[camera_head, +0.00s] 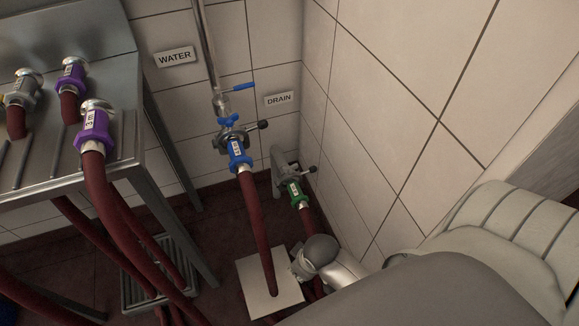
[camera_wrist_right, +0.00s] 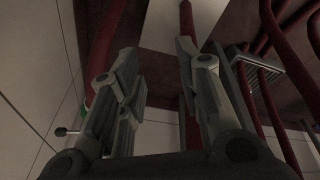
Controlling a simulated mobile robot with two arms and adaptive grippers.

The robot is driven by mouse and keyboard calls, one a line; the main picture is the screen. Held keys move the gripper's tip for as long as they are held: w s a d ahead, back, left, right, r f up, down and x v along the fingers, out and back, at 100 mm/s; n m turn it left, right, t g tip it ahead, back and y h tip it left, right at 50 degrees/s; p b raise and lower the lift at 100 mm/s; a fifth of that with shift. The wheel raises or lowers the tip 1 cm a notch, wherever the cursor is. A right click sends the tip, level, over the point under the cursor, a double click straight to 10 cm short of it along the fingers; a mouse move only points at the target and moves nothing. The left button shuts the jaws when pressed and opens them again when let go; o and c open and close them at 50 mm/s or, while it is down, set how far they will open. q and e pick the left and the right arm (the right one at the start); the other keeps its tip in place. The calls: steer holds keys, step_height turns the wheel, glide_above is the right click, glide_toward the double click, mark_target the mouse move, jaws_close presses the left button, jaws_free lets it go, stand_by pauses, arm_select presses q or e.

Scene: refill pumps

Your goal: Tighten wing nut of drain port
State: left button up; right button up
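The drain port (camera_head: 279,165) is a grey pipe fitting low in the tiled corner, under the DRAIN sign. Its wing nut (camera_head: 312,170) shows as a dark-tipped handle on the right side of the coupling. A hose with a green collar (camera_head: 294,192) is joined to it. In the right wrist view, a dark-knobbed handle (camera_wrist_right: 62,131), apparently the wing nut, is at the lower left, outside the fingers. My right gripper (camera_head: 299,266) is below the port, partly hidden by my arm. Its fingers (camera_wrist_right: 160,62) are apart with nothing gripped between them. My left gripper is not in view.
A blue-collared hose (camera_head: 256,220) hangs from the water pipe (camera_head: 206,55), left of the drain. A white plate (camera_head: 255,284) lies near my right gripper. A steel table (camera_head: 110,172) with several hoses stands left. The tiled wall (camera_head: 375,120) is close on the right.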

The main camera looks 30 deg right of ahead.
steer(key=w+d+r+n+b, duration=0.2)
steer(key=w, duration=0.3)
arm_select(q)
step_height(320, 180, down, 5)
steer(key=b, duration=0.2)
arm_select(e)
step_height(320, 180, up, 8)
steer(key=n+g, duration=0.3)
steer(key=n, duration=0.7)
glide_above(290, 166)
step_height(290, 166, down, 7)
steer(key=shift+b, duration=1.15)
steer(key=shift+f+b, duration=0.35)
steer(key=shift+f, duration=0.9)
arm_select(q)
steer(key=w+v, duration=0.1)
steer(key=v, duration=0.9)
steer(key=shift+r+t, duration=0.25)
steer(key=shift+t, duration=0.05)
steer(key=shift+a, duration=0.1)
arm_select(e)
steer(key=shift+c, duration=0.5)
